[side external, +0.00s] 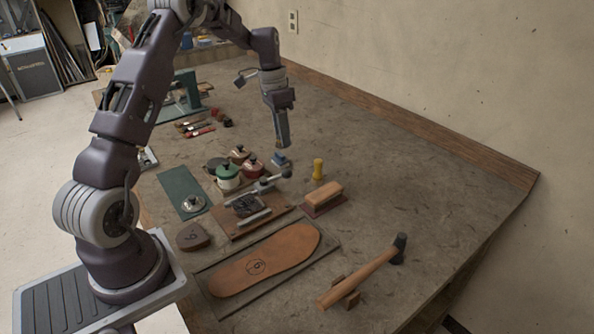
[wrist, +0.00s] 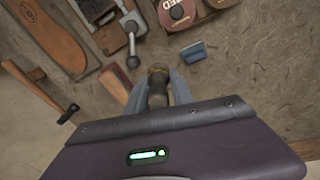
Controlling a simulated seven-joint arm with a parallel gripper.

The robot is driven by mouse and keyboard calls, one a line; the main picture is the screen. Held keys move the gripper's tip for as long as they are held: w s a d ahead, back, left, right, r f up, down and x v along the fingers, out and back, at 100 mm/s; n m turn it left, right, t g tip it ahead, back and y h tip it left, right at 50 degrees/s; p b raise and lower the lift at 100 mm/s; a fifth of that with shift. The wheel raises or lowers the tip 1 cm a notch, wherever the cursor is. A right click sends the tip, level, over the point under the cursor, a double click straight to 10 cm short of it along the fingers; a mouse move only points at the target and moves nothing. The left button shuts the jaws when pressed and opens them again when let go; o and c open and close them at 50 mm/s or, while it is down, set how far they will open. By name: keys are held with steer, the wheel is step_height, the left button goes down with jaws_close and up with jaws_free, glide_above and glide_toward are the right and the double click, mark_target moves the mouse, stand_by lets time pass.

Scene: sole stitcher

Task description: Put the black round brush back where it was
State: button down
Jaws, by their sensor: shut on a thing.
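My gripper (wrist: 158,88) is shut on a dark, round, upright-looking piece with a brownish-brass end, which I take to be the black round brush (wrist: 158,78). It sits between the two grey fingers, and much of it is hidden by them and by the gripper body. In the side external view my gripper (side external: 283,138) hangs over the back middle of the bench, above a small blue block (side external: 279,160). The held piece is too small there to make out. The blue block also shows in the wrist view (wrist: 193,53), just beyond the fingers.
Lidded tins, with a green one (side external: 228,178) in front, stand left of the blue block. A yellow piece (side external: 318,168) and a wooden-backed brush (side external: 323,198) stand to the right. A leather sole (side external: 265,262) and a hammer (side external: 365,272) lie nearer. The bench's right side is clear.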

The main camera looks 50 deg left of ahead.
steer(key=m, duration=0.1)
glide_above(302, 168)
steer(key=shift+y, duration=0.4)
steer(key=f, duration=1)
steer(key=shift+s+f, duration=0.15)
steer(key=shift+s, duration=0.05)
steer(key=shift+f, duration=0.1)
steer(key=c, duration=1.1)
jaws_free()
